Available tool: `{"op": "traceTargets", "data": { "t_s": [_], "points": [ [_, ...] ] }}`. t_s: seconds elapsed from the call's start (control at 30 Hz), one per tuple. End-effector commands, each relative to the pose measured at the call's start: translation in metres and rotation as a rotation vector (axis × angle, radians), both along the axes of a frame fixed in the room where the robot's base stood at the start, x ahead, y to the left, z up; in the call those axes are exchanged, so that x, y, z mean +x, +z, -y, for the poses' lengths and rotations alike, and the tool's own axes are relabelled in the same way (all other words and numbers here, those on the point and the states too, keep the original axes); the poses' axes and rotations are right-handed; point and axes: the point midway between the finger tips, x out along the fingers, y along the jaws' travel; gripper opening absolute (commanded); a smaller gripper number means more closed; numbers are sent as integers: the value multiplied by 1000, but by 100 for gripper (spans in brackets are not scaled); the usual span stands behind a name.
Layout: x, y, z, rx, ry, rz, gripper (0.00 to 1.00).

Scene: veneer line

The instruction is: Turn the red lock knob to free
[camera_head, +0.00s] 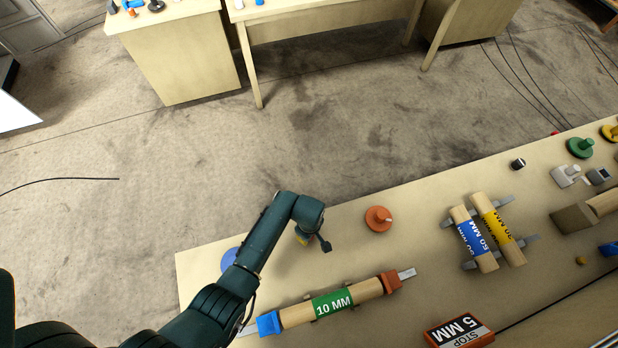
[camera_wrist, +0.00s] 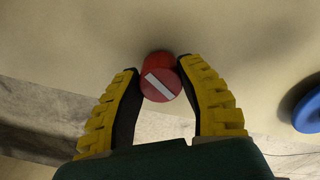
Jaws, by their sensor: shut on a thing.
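The red lock knob (camera_wrist: 159,82) shows in the wrist view, round, with a white bar across its face. The bar slants from upper left to lower right in that picture. My gripper (camera_wrist: 161,72) has its two yellow-and-black fingers on either side of the knob and is shut on it. In the head view my gripper (camera_head: 315,240) is low over the bench's near left part, and the knob there is hidden by it.
The bench (camera_head: 400,270) carries a green 10 MM roller (camera_head: 333,303), an orange round knob (camera_head: 378,219), a blue disc (camera_head: 230,260), blue and yellow labelled rollers (camera_head: 487,232) and a STOP 5 MM sign (camera_head: 458,331). A blue round thing (camera_wrist: 308,104) shows at right in the wrist view.

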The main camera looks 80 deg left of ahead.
Motion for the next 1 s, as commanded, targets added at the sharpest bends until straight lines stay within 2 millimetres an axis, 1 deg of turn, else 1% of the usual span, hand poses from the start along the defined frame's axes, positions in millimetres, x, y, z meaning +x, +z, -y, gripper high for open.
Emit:
{"op": "traceTargets", "data": {
  "t_s": [0.3, 0.5, 0.73, 1.0],
  "points": [
    [0, -1, 1, -3, 284, -2, 3],
    [0, -1, 1, -3, 424, -2, 3],
    [0, -2, 0, -3, 526, -1, 3],
    [0, -2, 0, -2, 570, 0, 3]
  ]
}}
